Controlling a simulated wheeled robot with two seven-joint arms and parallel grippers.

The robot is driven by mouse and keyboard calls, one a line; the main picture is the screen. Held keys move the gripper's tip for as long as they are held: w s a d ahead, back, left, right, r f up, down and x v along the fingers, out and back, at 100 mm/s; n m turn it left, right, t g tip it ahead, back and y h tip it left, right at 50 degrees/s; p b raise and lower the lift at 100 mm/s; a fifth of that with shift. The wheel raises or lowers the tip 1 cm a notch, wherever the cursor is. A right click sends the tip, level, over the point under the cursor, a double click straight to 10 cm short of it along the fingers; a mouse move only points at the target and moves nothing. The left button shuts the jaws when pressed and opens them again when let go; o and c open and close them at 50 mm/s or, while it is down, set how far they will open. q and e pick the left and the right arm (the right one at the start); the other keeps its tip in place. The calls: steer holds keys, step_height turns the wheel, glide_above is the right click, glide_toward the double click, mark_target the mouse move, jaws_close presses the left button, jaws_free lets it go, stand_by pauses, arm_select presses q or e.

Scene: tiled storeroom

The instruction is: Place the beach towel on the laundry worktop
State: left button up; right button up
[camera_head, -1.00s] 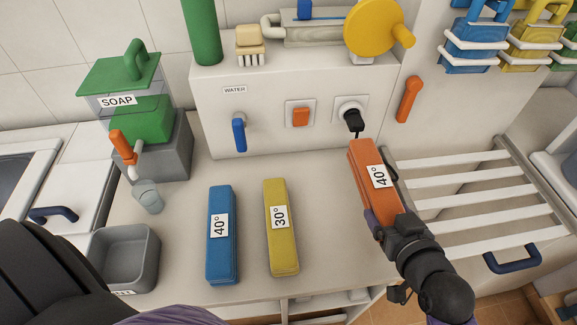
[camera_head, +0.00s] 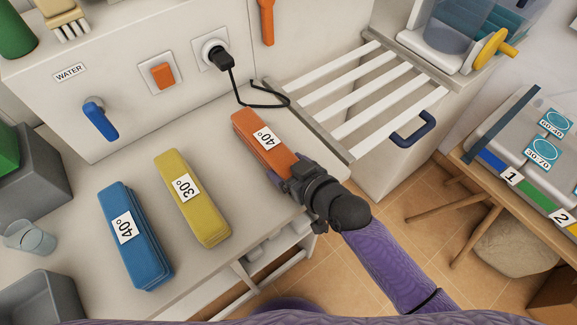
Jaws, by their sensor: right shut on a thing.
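An orange folded towel (camera_head: 258,140) with a 40° label lies lengthwise near the right end of the pale worktop (camera_head: 100,167). My right gripper (camera_head: 287,178) is shut on its near end. The towel is on or just above the worktop; I cannot tell if it touches. A yellow folded towel (camera_head: 203,222) marked 30° and a blue one (camera_head: 127,257) marked 40° lie to its left on the worktop. No label names the beach towel. My left gripper is not in view.
A white slatted rack (camera_head: 358,92) with a blue handle (camera_head: 412,130) adjoins the worktop on the right. A black cord (camera_head: 262,104) runs behind the orange towel. A grey bin (camera_head: 45,300) and a cup (camera_head: 30,236) stand at left. Bare worktop lies between the yellow and orange towels.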

steer(key=o, duration=1.2)
steer(key=shift+f, duration=0.1)
steer(key=shift+r, duration=0.2)
steer(key=p+v, duration=0.4)
steer(key=v, duration=0.7)
steer(key=s+d+f+m+g+h, duration=0.25)
steer(key=s+d+f, duration=0.2)
steer(key=f, duration=0.55)
steer(key=s+d+f+m+g+h, duration=0.15)
steer(key=s+d+f+h, duration=0.35)
steer(key=f, duration=0.6)
steer(key=s+f+g, duration=0.2)
steer(key=s, duration=0.4)
steer(key=s+d+f+g, duration=0.1)
steer(key=s+f+g, duration=0.1)
steer(key=s, duration=0.4)
steer(key=s+f+g, duration=0.2)
steer(key=s+f, duration=0.2)
steer(key=s, duration=0.2)
steer(key=shift+d+f+m+h, duration=0.2)
steer(key=shift+d+m+h, duration=0.05)
steer(key=shift+m, duration=0.05)
